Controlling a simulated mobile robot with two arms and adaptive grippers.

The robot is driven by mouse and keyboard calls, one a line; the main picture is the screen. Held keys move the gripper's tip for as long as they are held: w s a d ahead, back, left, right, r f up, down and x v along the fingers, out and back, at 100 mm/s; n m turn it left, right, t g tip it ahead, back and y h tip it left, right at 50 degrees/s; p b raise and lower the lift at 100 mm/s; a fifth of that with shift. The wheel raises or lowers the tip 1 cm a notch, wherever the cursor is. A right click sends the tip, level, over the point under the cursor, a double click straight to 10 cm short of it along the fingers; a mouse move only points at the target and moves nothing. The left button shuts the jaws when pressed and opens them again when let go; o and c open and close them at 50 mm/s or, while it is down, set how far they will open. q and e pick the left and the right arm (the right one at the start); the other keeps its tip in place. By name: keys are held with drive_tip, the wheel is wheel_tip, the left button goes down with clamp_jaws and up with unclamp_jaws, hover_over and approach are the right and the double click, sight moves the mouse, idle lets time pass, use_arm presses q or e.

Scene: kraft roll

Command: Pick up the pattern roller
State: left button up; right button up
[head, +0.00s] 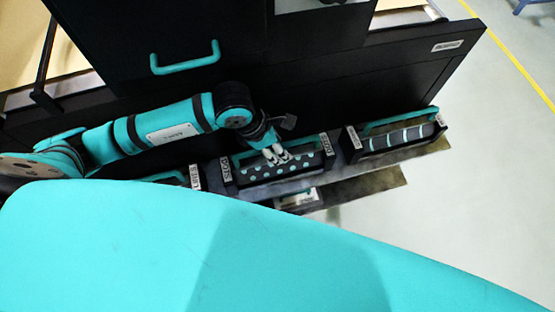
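A dark roller with teal dots (284,170) sits in a black-ended holder with a teal bar handle, in the middle of a low shelf. A dark roller with pale stripes (403,138) sits in a similar holder to its right. A third holder (194,176) at the left is mostly hidden by my arm and body. My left gripper (275,156) points down at the teal bar of the dotted roller, its pale fingers at or touching the bar. Whether the fingers are closed on the bar is too small to tell. My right gripper is not in view.
The shelf (421,151) runs along the foot of a black cabinet (350,85) with a teal handle (186,58). Small labels mark the holder ends. Open pale floor (480,190) with a yellow line lies to the right.

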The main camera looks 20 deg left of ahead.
use_arm(q)
clamp_jaws()
idle(0.3)
drive_tip(key=shift+w+r, duration=0.1)
drive_tip(key=shift+r, duration=0.05)
